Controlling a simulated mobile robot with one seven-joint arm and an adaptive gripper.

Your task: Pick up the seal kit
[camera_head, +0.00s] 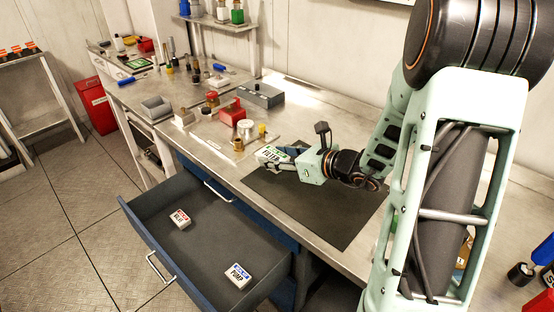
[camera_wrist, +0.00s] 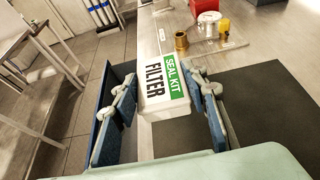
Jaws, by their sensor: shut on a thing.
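The seal kit is a small white box with a green band reading "SEAL KIT" and black "FILTER" lettering. In the wrist view the seal kit (camera_wrist: 162,92) sits between the two fingers of my gripper (camera_wrist: 160,110). In the head view the seal kit (camera_head: 270,155) is at the tip of my gripper (camera_head: 283,160), above the left end of the black mat. My gripper is shut on it. I cannot tell whether the box touches the bench.
An open blue drawer (camera_head: 200,192) holds a red-labelled box (camera_head: 180,219) and a blue-labelled box (camera_head: 237,276). The black mat (camera_head: 318,208) is bare. A red block (camera_head: 232,112), a grey box (camera_head: 262,95) and brass parts stand farther left on the bench.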

